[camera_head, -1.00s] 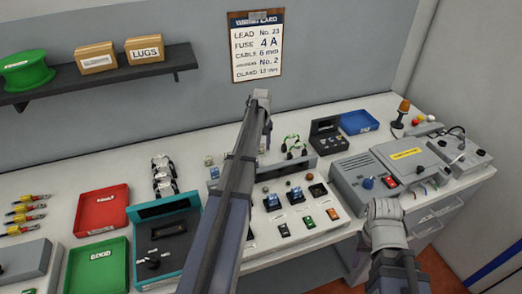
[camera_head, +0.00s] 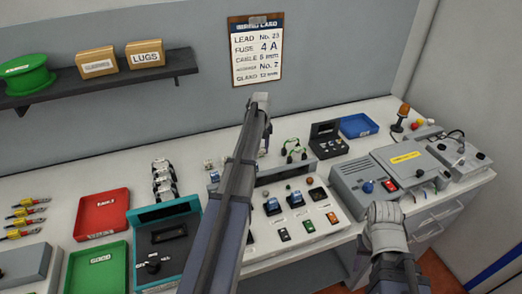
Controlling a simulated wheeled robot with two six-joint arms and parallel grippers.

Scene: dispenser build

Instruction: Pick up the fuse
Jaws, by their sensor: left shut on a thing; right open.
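My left gripper (camera_head: 264,122) is at the end of the arm that reaches over the grey component panel (camera_head: 247,215) to the back of the bench. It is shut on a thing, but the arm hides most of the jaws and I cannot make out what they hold. Small glassy pieces (camera_head: 208,163) stand left of the arm, behind the panel; they are too small to tell whether they are fuses. The wall card (camera_head: 256,50) reads FUSE 4 A. My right gripper (camera_head: 385,232) is open, in front of the grey machine; its fingertips are hard to see.
A red tray (camera_head: 82,232), a green tray (camera_head: 72,284) and a teal-framed station (camera_head: 136,262) are at the left. A black box (camera_head: 327,148) and a blue tray (camera_head: 358,125) stand at the back.

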